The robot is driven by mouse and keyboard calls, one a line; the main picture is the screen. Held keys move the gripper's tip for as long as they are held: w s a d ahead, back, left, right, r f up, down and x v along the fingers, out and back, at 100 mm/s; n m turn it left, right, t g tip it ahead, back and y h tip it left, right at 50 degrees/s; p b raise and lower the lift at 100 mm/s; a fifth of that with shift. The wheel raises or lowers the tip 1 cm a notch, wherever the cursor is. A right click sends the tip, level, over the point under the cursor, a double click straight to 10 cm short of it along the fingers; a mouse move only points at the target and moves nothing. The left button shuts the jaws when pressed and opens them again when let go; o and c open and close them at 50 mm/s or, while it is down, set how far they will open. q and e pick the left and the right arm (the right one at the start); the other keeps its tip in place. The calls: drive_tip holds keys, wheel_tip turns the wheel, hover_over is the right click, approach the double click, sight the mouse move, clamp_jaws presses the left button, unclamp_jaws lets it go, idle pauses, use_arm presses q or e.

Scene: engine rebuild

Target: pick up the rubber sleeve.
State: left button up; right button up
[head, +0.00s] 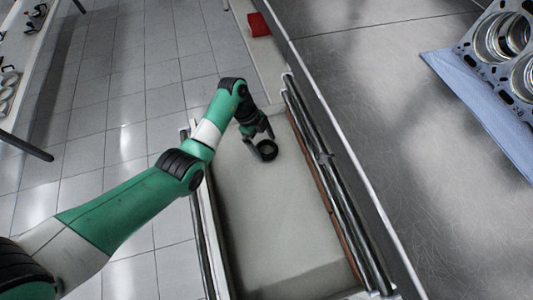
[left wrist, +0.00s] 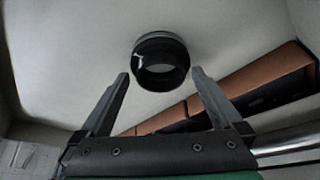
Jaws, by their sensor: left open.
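The rubber sleeve (head: 267,150) is a short black ring in the far part of an open drawer. In the left wrist view the sleeve (left wrist: 161,62) lies on the pale drawer floor, just beyond the fingertips and roughly centred between them. My left gripper (head: 261,140) is open and reaches down into the drawer close to the sleeve. Both fingers of the left gripper (left wrist: 158,76) show apart with nothing held between them. In the head view the gripper partly covers the sleeve's far side. My right gripper is not in view.
The drawer (head: 262,215) has raised walls and metal rails (head: 330,165) along its right side. Brown strips (left wrist: 265,80) line one wall close to the gripper. A steel worktop (head: 390,110) at right holds an engine block (head: 500,45) on a blue cloth (head: 470,95). The near drawer floor is clear.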

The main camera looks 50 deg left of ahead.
use_arm(q)
drive_tip(key=shift+w+d+f, duration=0.1)
drive_tip(key=shift+d+f, duration=0.05)
drive_tip(key=shift+f, duration=0.15)
drive_tip(key=c, duration=1)
drive_tip(key=shift+r, duration=0.1)
